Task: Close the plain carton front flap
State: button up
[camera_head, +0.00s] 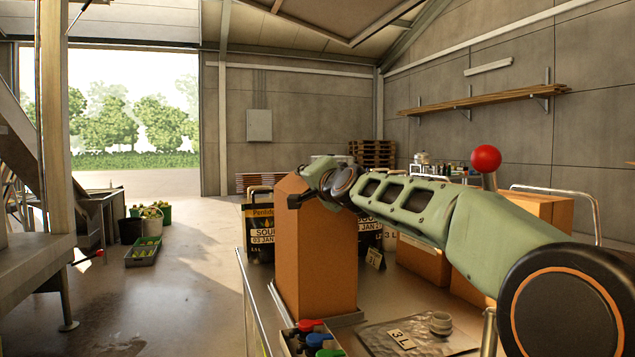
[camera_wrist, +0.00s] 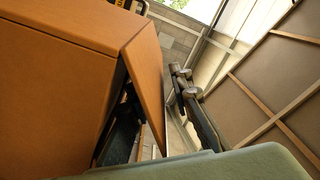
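The plain carton (camera_head: 315,262) is a tall, unmarked orange-brown box standing on the table in the head view. In the wrist view the carton (camera_wrist: 55,85) fills the left side. Its flap (camera_wrist: 147,75) stands partly open at an angle, with a dark gap between it and the box. My gripper (camera_head: 298,201) is beside the upper part of the carton in the head view, partly hidden by my wrist. A gap shows between fingers and flap there.
Other brown cartons (camera_head: 540,207) stand behind my arm on the right. A black labelled crate (camera_head: 260,228) is behind the carton.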

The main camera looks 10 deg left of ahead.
jog(key=v, duration=1)
jog(key=shift+s, duration=0.4)
dwell(0.5)
jog(key=shift+d, duration=0.1)
